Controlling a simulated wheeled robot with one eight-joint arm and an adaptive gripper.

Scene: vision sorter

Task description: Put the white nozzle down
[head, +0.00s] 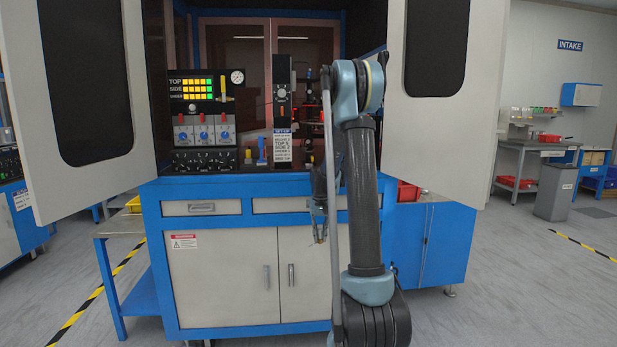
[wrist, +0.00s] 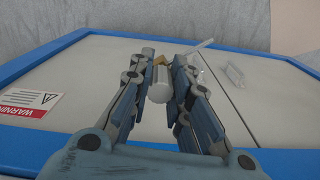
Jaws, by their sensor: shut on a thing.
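The white nozzle (wrist: 159,88) is between the two fingers of my gripper (wrist: 164,62) in the wrist view. It is a pale round-ended piece with a small brass-coloured part at its far end. My gripper is shut on it. In the head view my gripper (head: 319,228) hangs low in front of the blue and white cabinet, below the worktop edge. The nozzle is too small there to make out clearly.
The cabinet (head: 222,283) has closed lower doors with handles and a blue frame. Its worktop holds a display panel (head: 198,87), switch boxes (head: 204,129) and a tall dark unit (head: 284,95). Large upper doors stand open on both sides. A red bin (head: 408,191) is right of my arm.

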